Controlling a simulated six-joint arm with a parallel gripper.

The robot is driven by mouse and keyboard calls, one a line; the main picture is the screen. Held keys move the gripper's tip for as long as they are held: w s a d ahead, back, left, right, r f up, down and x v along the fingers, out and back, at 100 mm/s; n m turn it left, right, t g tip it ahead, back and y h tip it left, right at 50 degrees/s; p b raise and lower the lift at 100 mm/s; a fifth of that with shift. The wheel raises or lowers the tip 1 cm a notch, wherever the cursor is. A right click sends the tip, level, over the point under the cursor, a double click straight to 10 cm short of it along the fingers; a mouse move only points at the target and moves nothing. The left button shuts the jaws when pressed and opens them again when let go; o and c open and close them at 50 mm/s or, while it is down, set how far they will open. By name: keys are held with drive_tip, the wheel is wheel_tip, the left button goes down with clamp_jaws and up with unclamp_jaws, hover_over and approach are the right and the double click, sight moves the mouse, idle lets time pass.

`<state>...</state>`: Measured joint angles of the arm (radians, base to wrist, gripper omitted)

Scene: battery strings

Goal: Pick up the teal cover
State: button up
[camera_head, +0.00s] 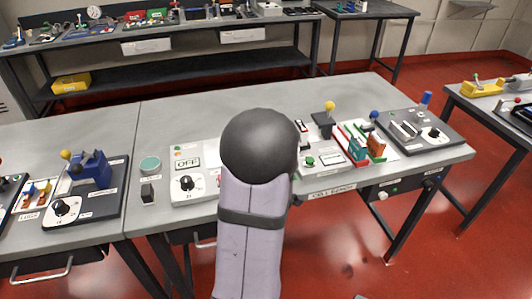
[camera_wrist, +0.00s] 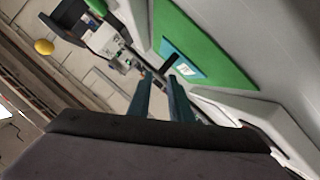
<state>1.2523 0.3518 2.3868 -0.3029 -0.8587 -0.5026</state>
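In the wrist view, a flat teal panel (camera_wrist: 190,72), which looks like the teal cover, lies within a green frame (camera_wrist: 195,32). It bears a white label and a dark raised bar (camera_wrist: 171,62). My gripper (camera_wrist: 159,77) shows two dark fingers with a gap between them, apart and empty. Their tips point toward the panel's near left edge, close to the dark bar; I cannot tell whether they touch it. In the head view, my arm hides the gripper. A small green and teal block (camera_head: 357,150) stands there on the bench, right of my arm.
A blue device (camera_head: 92,167) stands at left. The bench's back strip is clear.

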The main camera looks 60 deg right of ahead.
drive_tip(key=shift+p+x, duration=0.55)
drive_tip(key=shift+x, duration=2.25)
drive_tip(key=shift+c, duration=0.6)
clamp_jaws()
